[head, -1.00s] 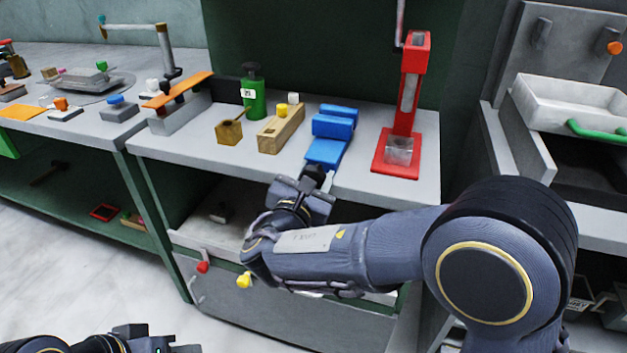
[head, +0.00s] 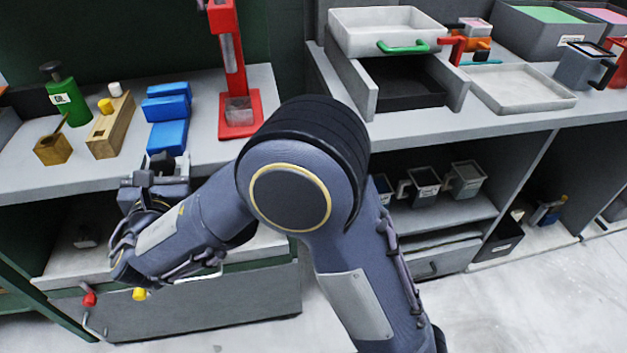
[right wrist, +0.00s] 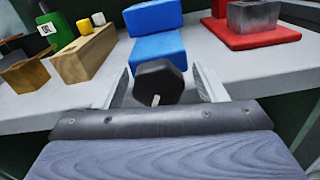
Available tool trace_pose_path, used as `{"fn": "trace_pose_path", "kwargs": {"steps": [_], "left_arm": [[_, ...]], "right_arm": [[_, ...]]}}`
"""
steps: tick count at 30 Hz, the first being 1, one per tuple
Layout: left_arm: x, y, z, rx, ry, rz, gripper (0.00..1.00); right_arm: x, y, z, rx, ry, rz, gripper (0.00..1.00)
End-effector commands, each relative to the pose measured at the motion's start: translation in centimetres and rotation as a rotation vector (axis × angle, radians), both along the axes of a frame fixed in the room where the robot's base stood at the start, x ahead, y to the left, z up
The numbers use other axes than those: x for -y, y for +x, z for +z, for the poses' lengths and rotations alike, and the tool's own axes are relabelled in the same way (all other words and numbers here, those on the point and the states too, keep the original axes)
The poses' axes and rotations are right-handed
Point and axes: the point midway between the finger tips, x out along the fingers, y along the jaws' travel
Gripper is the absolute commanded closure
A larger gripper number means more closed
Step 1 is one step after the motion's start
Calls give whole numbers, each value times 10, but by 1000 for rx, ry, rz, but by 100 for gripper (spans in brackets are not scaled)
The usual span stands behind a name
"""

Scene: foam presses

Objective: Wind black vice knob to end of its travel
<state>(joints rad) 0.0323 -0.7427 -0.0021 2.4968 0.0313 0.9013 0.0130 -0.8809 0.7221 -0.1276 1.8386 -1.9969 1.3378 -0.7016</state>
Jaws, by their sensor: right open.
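The blue vice (head: 167,108) stands at the front of the grey bench, with its black knob (head: 162,160) at the near end by the bench edge. In the right wrist view the knob (right wrist: 160,80) is dark and many-sided, with a small pale mark at its lower edge. My right gripper (head: 157,168) is at the knob. In the right wrist view its two pale fingers (right wrist: 163,84) are open, one on each side of the knob, with visible gaps. The blue vice body (right wrist: 156,35) is just beyond. My left gripper is in no current view.
Left of the vice are a wooden block (head: 110,127), a brass pot (head: 52,148) and a green bottle (head: 68,103). A red press (head: 240,115) stands to the right. A drawer (head: 200,305) with red and yellow knobs is below the bench.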

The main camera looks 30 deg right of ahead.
Motion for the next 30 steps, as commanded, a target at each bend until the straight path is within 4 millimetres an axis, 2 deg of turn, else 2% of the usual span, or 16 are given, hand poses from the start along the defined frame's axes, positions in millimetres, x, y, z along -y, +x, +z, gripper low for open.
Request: {"fn": "trace_pose_path", "kwargs": {"steps": [1,2,5,14,15,20,30], "left_arm": [[0,0,20,0,0,0,64],[0,0,26,1,0,0,64],[0,0,18,1,0,0,64],[0,0,20,0,0,0,64],[0,0,23,0,0,0,64],[0,0,27,1,0,0,64],[0,0,36,1,0,0,64]], "right_arm": [[0,0,9,-22,-60,1,35],[-1,0,10,-35,-99,3,35],[-9,-20,2,-33,-106,8,35],[-28,-78,3,-29,-104,9,35],[-15,-74,5,-45,-74,-22,35],[19,-71,6,-99,22,-104,35],[86,-79,3,-200,240,-285,35]]}}
